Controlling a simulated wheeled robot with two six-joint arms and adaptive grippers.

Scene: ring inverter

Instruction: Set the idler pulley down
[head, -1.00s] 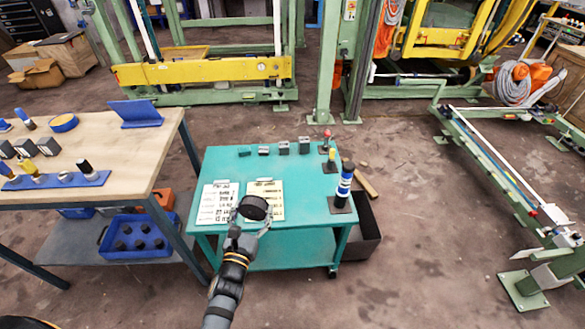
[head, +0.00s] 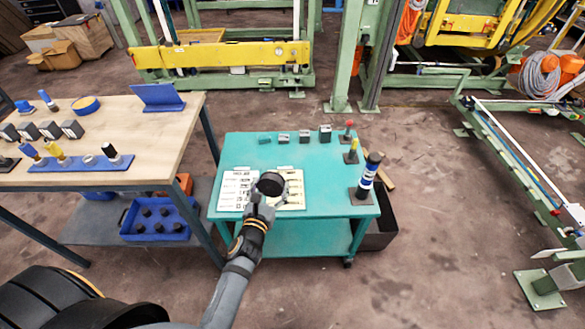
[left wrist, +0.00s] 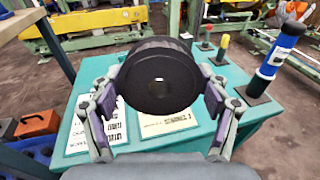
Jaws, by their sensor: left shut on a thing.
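The idler pulley is a black round drum (head: 271,184) with a hole in its middle; it also fills the centre of the left wrist view (left wrist: 160,80). My left gripper (head: 266,196) is shut on it, with one finger on each side of the drum in the left wrist view. My right gripper is not in view.
Small grey blocks (head: 304,136) stand along the cart's back edge. Red and yellow knobbed posts (head: 353,150) and a blue-white bottle (head: 369,176) stand at its right. A wooden bench (head: 120,120) with parts is to the left. The cart's middle is mostly clear.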

